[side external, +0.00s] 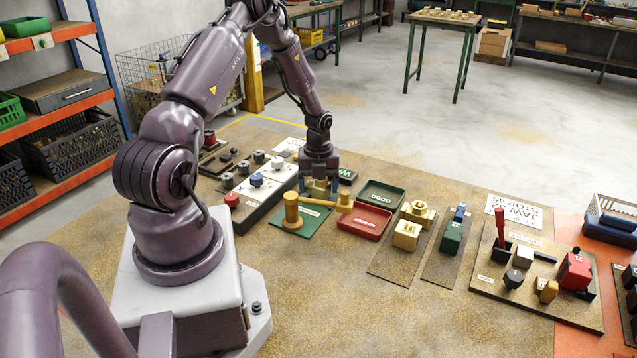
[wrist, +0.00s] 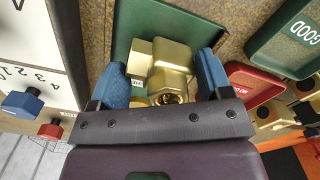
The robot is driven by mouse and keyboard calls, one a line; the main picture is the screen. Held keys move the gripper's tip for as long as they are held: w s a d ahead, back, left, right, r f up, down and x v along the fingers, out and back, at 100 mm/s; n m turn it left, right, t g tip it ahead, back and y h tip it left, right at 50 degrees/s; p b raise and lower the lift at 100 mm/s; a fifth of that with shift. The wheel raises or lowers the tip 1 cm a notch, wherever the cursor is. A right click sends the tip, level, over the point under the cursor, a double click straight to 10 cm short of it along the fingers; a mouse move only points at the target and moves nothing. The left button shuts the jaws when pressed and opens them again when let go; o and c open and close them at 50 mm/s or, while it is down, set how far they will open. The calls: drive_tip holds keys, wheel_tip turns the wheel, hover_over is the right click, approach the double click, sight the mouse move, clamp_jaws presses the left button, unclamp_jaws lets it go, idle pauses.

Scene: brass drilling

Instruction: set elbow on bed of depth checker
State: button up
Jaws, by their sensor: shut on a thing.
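My gripper (side external: 319,192) is low over a green mat (side external: 287,228), at the mat's far end. In the wrist view my gripper (wrist: 162,80) has its blue fingers closed on either side of a brass elbow (wrist: 172,60), and the mat (wrist: 125,42) lies below. Whether the elbow touches the mat is unclear. A grey unit with a white face (side external: 270,187) stands left of the mat, with a blue knob (side external: 257,180) and a red knob (side external: 232,200). The wrist view shows a number scale on this face (wrist: 40,60). I cannot tell whether this unit is the depth checker.
A brass post (side external: 291,208) stands on the mat near my gripper. A green GOOD tray (side external: 381,191) and a red tray (side external: 364,222) lie to the right. Brass blocks (side external: 407,234) and a tool board (side external: 500,281) are farther right. Floor in front is free.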

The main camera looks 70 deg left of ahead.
idle(0.3)
drive_tip(key=o, duration=1.3)
drive_tip(key=shift+f, duration=0.1)
drive_tip(key=shift+o, duration=0.2)
drive_tip(key=shift+r, duration=3.55)
